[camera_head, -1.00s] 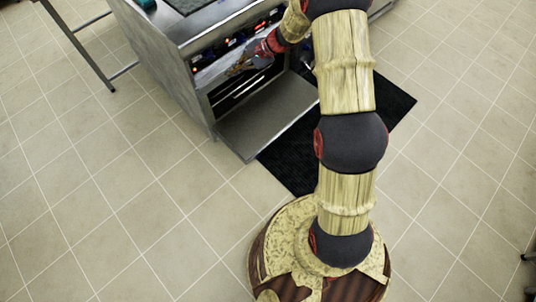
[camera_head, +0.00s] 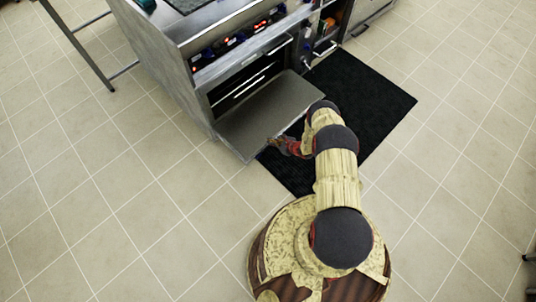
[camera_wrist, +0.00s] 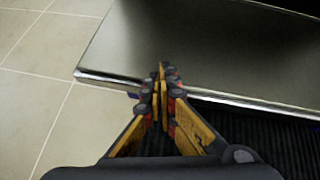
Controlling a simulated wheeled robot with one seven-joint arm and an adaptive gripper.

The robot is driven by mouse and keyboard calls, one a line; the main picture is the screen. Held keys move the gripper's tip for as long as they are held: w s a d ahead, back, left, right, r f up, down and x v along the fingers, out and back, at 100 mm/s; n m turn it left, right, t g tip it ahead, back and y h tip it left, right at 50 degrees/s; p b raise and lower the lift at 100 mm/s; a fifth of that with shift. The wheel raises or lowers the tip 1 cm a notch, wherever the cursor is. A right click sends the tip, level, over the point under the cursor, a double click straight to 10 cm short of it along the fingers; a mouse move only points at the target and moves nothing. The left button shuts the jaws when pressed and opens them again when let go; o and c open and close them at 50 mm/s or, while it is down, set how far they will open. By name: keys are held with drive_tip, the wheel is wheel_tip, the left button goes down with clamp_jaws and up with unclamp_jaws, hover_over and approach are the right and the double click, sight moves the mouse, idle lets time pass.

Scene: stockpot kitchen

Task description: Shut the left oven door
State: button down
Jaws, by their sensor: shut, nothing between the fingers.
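The left oven door (camera_head: 268,112) hangs open, its flat metal inner face turned up, in front of the dark oven opening (camera_head: 240,86). In the wrist view the door (camera_wrist: 190,50) fills the upper part, its bright front edge running across the middle.
A black mat (camera_head: 358,100) lies on the floor in front of the stove, partly under the door. Knobs with red lights (camera_head: 232,42) line the stove front. A metal table leg (camera_head: 78,48) stands at the left. The tiled floor (camera_head: 110,200) at left is clear.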

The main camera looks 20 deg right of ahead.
drive_tip(key=s+f+m+h, duration=0.2)
drive_tip(key=s+f+m, duration=0.1)
drive_tip(key=s+f, duration=0.6)
drive_tip(key=w+a+f+b, duration=0.2)
drive_tip(key=w+b, duration=0.3)
drive_tip(key=w, duration=0.3)
drive_tip(key=shift+w+f, duration=0.2)
drive_tip(key=shift+f, duration=0.35)
drive_tip(key=shift+a+r, duration=0.1)
